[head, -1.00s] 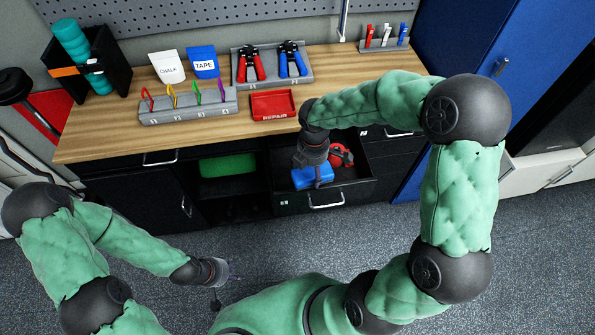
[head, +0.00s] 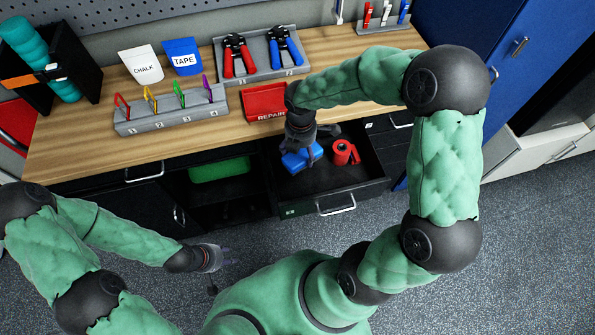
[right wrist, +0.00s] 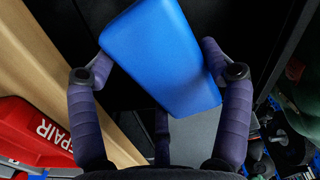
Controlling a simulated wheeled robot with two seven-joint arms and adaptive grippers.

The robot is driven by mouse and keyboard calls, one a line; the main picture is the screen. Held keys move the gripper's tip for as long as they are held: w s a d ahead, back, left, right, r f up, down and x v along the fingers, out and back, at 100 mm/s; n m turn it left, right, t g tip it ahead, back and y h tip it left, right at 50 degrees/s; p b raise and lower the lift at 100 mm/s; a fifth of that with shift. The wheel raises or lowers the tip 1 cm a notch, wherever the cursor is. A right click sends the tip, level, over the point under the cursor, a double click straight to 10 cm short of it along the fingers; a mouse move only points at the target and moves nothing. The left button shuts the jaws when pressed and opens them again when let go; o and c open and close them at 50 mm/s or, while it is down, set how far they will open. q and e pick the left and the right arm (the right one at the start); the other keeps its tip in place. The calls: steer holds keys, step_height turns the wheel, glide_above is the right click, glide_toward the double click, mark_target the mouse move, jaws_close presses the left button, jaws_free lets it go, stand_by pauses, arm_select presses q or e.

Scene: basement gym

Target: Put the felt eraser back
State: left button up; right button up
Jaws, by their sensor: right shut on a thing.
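The felt eraser, a blue block (head: 296,160), is held by my right gripper (head: 302,148) at the left part of the open drawer (head: 345,185).
A red roll (head: 345,152) lies in the drawer right of the eraser. The red REPAIR tray (head: 262,102) is on the wooden bench above; it also shows in the right wrist view (right wrist: 35,130).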

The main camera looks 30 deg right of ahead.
steer(key=shift+w+f, duration=0.35)
steer(key=shift+f, duration=0.45)
arm_select(q)
steer(key=f+b, duration=0.4)
steer(key=shift+w+f, duration=0.3)
steer(key=shift+f, duration=0.05)
arm_select(e)
step_height(320, 180, down, 9)
steer(key=shift+f, duration=0.1)
steer(key=shift+f, duration=0.1)
steer(key=shift+f, duration=0.1)
steer(key=o, duration=1.1)
steer(key=shift+c, duration=0.2)
arm_select(q)
step_height(320, 180, up, 4)
steer(key=p, duration=0.4)
steer(key=shift+r, duration=0.2)
arm_select(e)
step_height(320, 180, up, 12)
steer(key=shift+r, duration=0.2)
